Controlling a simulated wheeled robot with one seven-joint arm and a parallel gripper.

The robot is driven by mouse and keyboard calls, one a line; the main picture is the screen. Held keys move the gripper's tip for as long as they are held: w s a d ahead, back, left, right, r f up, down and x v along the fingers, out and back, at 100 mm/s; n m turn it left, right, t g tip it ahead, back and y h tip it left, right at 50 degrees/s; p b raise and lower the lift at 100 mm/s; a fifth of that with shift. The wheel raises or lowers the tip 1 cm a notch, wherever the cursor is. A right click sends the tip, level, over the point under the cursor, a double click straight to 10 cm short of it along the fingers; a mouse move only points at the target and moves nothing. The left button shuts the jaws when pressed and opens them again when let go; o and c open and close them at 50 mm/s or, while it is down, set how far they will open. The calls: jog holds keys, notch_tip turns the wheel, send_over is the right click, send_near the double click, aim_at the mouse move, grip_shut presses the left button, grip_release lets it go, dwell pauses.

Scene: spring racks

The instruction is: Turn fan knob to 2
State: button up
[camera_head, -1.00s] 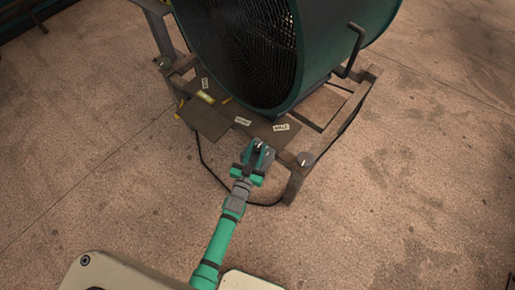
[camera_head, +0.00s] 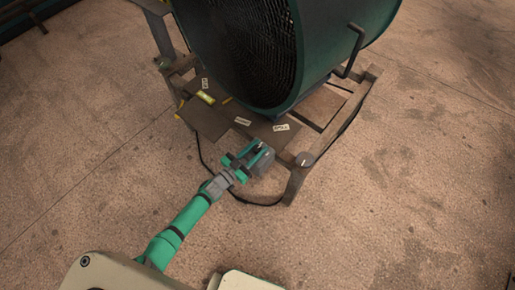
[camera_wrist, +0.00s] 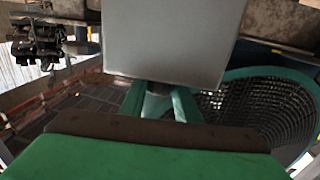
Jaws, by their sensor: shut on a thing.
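The large dark green drum fan (camera_head: 325,60) stands on a metal frame in the head view; its mesh also shows at the right of the wrist view (camera_wrist: 265,105). A grey control box (camera_head: 264,168) sits at the frame's front; a plain grey face that appears to be this box fills the top middle of the wrist view (camera_wrist: 170,40). My gripper (camera_head: 258,152) is at the box, its teal fingers closed on a small pale part, apparently the fan knob (camera_wrist: 156,103), just below that face. The knob's pointer and numbers cannot be made out.
Small labels (camera_head: 281,127) and a yellow-green level (camera_head: 206,97) lie on the frame's plates. A black cable (camera_head: 240,199) loops on the floor. The concrete floor (camera_head: 430,190) at right is clear.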

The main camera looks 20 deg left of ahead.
jog(key=shift+m+g+h, duration=0.7)
jog(key=shift+m+h, duration=0.1)
jog(key=shift+h, duration=0.3)
jog(key=o, duration=1)
jog(key=shift+o, duration=0.2)
jog(key=v, duration=1.1)
jog(key=shift+s+d, duration=0.1)
